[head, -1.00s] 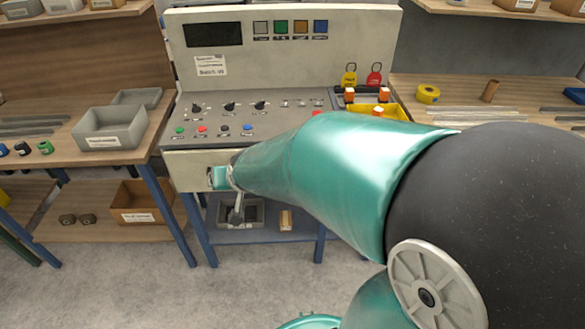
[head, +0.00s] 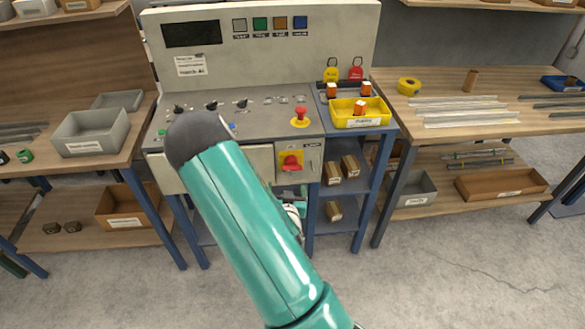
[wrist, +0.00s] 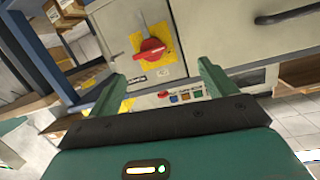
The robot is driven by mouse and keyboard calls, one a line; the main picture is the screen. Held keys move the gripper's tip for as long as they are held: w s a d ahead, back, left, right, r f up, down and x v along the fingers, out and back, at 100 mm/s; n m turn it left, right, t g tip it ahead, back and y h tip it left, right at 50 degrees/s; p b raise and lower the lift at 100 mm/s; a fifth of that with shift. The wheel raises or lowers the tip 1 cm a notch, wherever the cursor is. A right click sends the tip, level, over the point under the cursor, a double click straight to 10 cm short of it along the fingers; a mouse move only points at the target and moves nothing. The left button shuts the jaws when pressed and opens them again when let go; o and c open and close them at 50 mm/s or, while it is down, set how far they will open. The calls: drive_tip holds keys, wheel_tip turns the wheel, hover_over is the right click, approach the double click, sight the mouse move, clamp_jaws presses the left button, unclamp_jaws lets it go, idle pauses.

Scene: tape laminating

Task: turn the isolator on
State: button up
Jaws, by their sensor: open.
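The isolator is a red rotary handle (head: 290,162) on a yellow plate, set in the front panel of the grey console. In the wrist view the red handle (wrist: 150,50) lies ahead of the gap between my fingers, a little left of centre, and looks uncovered. My gripper (wrist: 160,84) is open and empty, with one green finger on each side. In the head view my gripper (head: 287,205) shows just below the isolator, partly hidden by my own green arm. I see no contact with the handle.
The console's sloped top holds knobs and a red mushroom button (head: 300,117) on a yellow base. A yellow bin (head: 362,122) stands on the shelf unit to the right. Workbenches flank both sides. The floor in front is clear.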

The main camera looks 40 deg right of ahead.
sight(293, 170)
drive_tip(key=s+d+f+n+t, duration=0.2)
drive_tip(key=s+t, duration=0.1)
drive_tip(key=s, duration=0.1)
drive_tip(key=x, duration=1.3)
drive_tip(key=shift+w+d, duration=0.1)
drive_tip(key=shift+w, duration=0.3)
drive_tip(key=c, duration=1.4)
